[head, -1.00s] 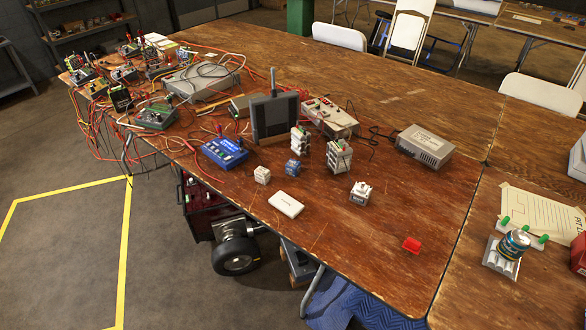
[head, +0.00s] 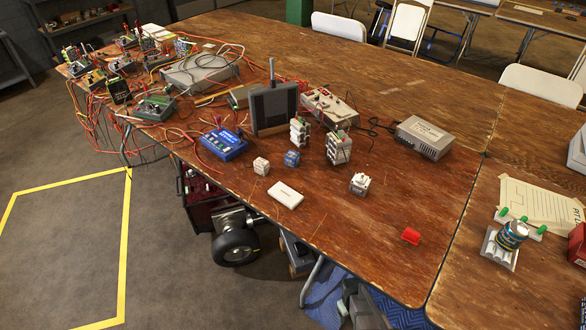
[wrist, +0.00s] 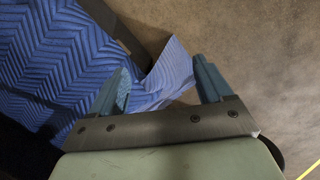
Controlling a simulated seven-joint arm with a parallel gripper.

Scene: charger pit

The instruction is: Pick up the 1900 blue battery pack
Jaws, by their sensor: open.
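A small blue block-shaped pack (head: 292,158) stands on the wooden table, between a small white block (head: 261,166) and taller white packs. A larger flat blue device (head: 223,145) lies further left. Their labels are too small to read, so I cannot tell which reads 1900. My gripper (wrist: 161,64) is open and empty in the wrist view, over a blue quilted blanket (wrist: 50,60) and the floor. No battery pack shows between its fingers. In the head view a grey shape at the bottom, below the table edge, is probably part of my arm.
A white flat box (head: 286,194), a white pack (head: 360,184) and a red piece (head: 411,235) lie near the table's front edge. A black upright panel (head: 272,108) stands behind the blue pack. Tangled wires fill the left end.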

